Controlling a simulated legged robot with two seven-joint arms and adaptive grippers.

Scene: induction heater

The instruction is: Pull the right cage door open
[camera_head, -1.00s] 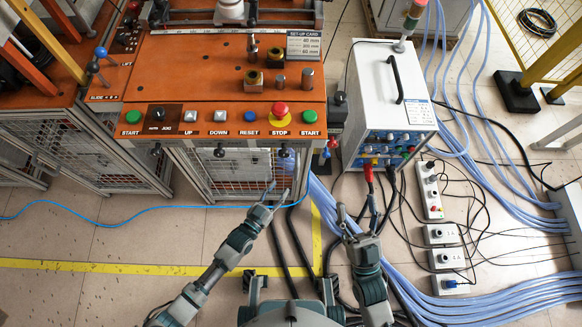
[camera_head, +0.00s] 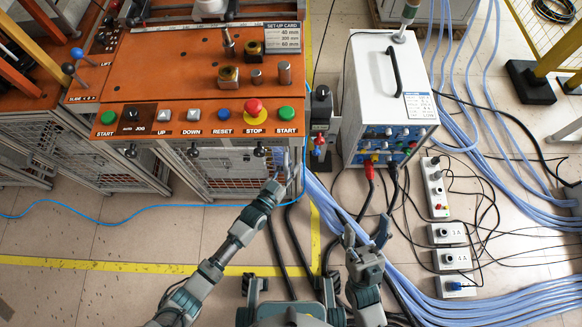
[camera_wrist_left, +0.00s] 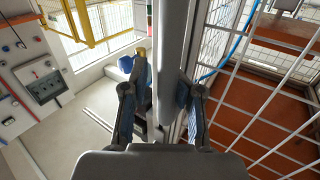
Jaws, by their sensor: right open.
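The right cage door (camera_head: 228,172) is a wire-mesh panel in a grey frame below the orange panel, near the right end of the machine. My left gripper (camera_head: 284,170) is at the right edge of this door. In the left wrist view its two fingers (camera_wrist_left: 164,108) stand apart on either side of a grey upright bar (camera_wrist_left: 170,60). A narrow gap shows beside the left finger; whether the pads press on the bar I cannot tell. White mesh (camera_wrist_left: 265,95) lies right of the bar. My right gripper (camera_head: 365,238) is open and empty over the floor.
The orange control panel (camera_head: 180,85) with several buttons overhangs the door. A white power unit (camera_head: 385,95) stands right of the machine. Cables (camera_head: 330,205) cross the floor near my grippers, with socket boxes (camera_head: 452,258) at right. The floor at left is mostly clear.

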